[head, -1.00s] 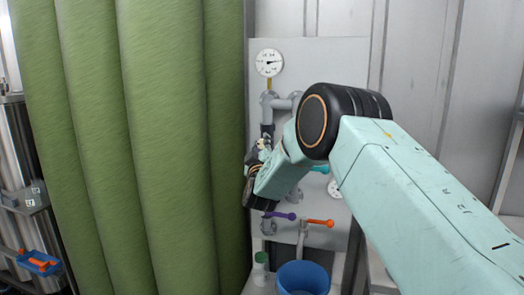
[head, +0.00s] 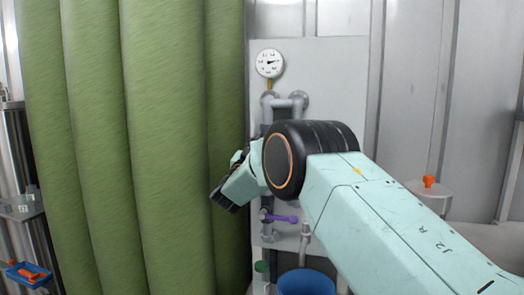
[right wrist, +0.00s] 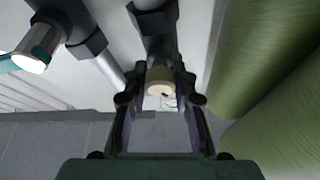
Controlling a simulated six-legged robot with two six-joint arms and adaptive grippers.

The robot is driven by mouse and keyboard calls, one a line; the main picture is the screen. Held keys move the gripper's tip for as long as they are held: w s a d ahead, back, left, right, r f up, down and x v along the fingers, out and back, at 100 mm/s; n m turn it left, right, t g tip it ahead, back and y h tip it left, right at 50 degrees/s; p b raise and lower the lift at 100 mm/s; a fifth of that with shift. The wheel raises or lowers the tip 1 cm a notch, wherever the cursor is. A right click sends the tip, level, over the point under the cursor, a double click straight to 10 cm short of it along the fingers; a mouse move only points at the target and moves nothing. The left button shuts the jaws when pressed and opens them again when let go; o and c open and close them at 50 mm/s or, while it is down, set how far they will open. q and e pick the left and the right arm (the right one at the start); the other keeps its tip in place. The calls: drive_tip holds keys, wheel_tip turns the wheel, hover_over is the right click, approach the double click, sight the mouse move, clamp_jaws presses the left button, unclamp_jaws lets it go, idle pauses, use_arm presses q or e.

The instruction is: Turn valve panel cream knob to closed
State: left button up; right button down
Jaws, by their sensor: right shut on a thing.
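The valve panel (head: 335,75) is a pale upright board with grey pipes, partly hidden by my right arm in the head view. The cream knob (right wrist: 160,84) shows in the right wrist view as a small round cream end on a dark fitting. It lies between the fingertips of my right gripper (right wrist: 160,100), which is shut on it. My left gripper is not in view.
A green curtain (head: 150,140) hangs close to the left of the panel and my right wrist. A round gauge (head: 270,63) sits at the panel's top. A purple handle (head: 279,218) is below my wrist, above a blue bucket (head: 306,283).

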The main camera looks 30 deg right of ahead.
drive_tip(key=m+g, duration=0.1)
drive_tip(key=m, duration=0.2)
drive_tip(key=m+g+h+b, duration=0.1)
drive_tip(key=m+g, duration=0.1)
drive_tip(key=m, duration=0.1)
drive_tip(key=shift+m, duration=0.3)
drive_tip(key=m+g, duration=0.2)
drive_tip(key=m, duration=0.2)
drive_tip(key=shift+r+m, duration=0.1)
drive_tip(key=shift+m, duration=0.2)
drive_tip(key=m+g+p, duration=0.1)
drive_tip(key=m, duration=0.1)
drive_tip(key=m+g+y, duration=0.1)
drive_tip(key=m, duration=0.2)
drive_tip(key=shift+w+r+p, duration=0.1)
drive_tip(key=shift+p, duration=0.25)
drive_tip(key=m+y+p, duration=0.1)
drive_tip(key=m, duration=0.2)
drive_tip(key=shift+m+g, duration=0.3)
drive_tip(key=shift+g, duration=0.1)
drive_tip(key=shift+m+y, duration=0.7)
drive_tip(key=shift+m, duration=0.4)
drive_tip(key=shift+m+y, duration=0.7)
drive_tip(key=shift+m, duration=0.5)
drive_tip(key=c, duration=1.1)
unclamp_jaws()
drive_tip(key=shift+o, duration=0.2)
